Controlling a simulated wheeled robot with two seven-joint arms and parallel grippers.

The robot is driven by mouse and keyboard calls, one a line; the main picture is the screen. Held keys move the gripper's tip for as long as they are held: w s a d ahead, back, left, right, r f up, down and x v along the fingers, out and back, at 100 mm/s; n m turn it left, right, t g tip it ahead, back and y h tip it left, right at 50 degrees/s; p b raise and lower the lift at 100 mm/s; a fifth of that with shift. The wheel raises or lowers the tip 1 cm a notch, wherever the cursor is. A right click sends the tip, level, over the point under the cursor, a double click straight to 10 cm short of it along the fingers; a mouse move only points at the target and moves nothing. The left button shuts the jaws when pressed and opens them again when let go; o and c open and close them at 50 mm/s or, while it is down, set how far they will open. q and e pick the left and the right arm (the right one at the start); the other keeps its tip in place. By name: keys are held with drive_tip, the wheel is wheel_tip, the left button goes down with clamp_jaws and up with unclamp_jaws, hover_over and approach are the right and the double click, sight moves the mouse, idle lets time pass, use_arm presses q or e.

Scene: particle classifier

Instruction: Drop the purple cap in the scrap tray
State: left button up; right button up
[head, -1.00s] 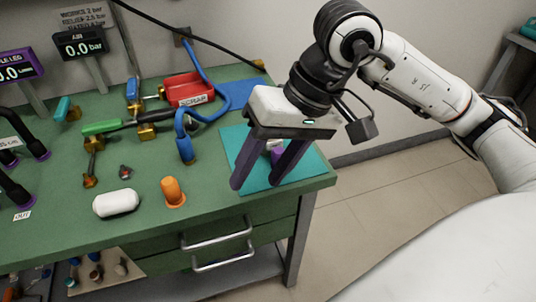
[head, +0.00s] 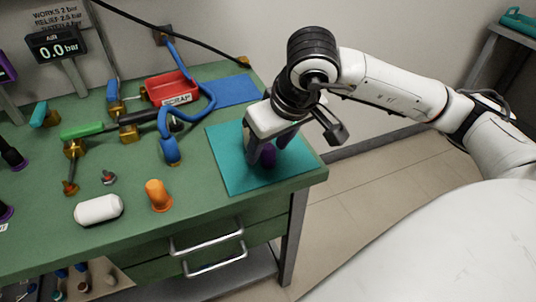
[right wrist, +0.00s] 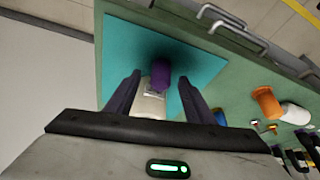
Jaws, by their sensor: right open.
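The purple cap (head: 268,158) is over the teal mat (head: 225,178) at the table's right corner. In the right wrist view the purple cap (right wrist: 160,74) shows at the end of a pale cylindrical piece (right wrist: 149,103). My right gripper (head: 270,152) is open, its dark fingers on either side of the cap and pale piece. The fingers also show in the right wrist view (right wrist: 156,90), with a gap on each side. The red scrap tray (head: 168,86) stands at the back of the table, left of the gripper. My left gripper is not in view.
A blue mat (head: 236,90) lies right of the tray. A blue hose (head: 206,105) curves between the tray and the teal mat. Gauges and brass fittings fill the left.

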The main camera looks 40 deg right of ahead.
drive_tip(key=shift+w+f, duration=0.15)
drive_tip(key=shift+f, duration=0.25)
drive_tip(key=c, duration=1.2)
